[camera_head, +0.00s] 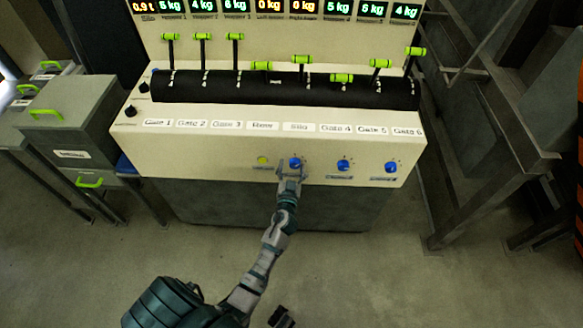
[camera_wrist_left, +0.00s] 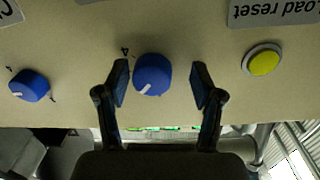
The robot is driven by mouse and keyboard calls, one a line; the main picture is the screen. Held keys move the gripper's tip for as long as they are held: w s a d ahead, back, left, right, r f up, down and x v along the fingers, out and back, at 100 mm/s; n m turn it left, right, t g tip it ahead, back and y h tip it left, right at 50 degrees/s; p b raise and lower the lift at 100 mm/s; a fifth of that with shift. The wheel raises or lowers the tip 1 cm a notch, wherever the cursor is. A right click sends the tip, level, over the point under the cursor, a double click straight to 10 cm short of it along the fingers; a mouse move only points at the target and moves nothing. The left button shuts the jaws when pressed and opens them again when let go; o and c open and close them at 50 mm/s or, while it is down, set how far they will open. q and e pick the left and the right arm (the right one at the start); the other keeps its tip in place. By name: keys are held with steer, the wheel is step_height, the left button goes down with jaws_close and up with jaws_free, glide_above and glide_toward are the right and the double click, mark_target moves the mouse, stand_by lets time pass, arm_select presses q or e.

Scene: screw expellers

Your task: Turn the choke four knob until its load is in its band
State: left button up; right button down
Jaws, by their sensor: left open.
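A cream console front carries three blue knobs in a row: the left one (camera_head: 296,162), the middle one (camera_head: 344,165) and the right one (camera_head: 391,167). Their labels are too small to read. My left gripper (camera_head: 290,173) is at the left knob. In the left wrist view its open fingers (camera_wrist_left: 160,88) stand either side of this blue knob (camera_wrist_left: 152,74), with gaps on both sides. The knob's white pointer mark points to the lower left there. A dark piece (camera_head: 281,318) at the bottom edge looks like part of my right gripper; its jaws are unclear.
A yellow button (camera_wrist_left: 264,62) labelled "Load reset" sits beside the knob. Another blue knob (camera_wrist_left: 29,85) is on the other side. Several green-handled levers (camera_head: 303,60) stand above, under lit kg displays (camera_head: 336,9). A grey cabinet (camera_head: 75,120) stands left.

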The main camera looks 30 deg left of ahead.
arm_select(q)
steer(key=shift+d+r, duration=0.2)
steer(key=shift+d, duration=0.6)
steer(key=c, duration=0.3)
steer(key=shift+r, duration=0.15)
steer(key=c, duration=0.8)
steer(key=shift+s+a, duration=0.1)
steer(key=shift+a, duration=0.35)
steer(key=shift+c, duration=0.3)
steer(key=shift+d+f, duration=0.1)
steer(key=shift+f, duration=0.1)
steer(key=shift+d, duration=0.1)
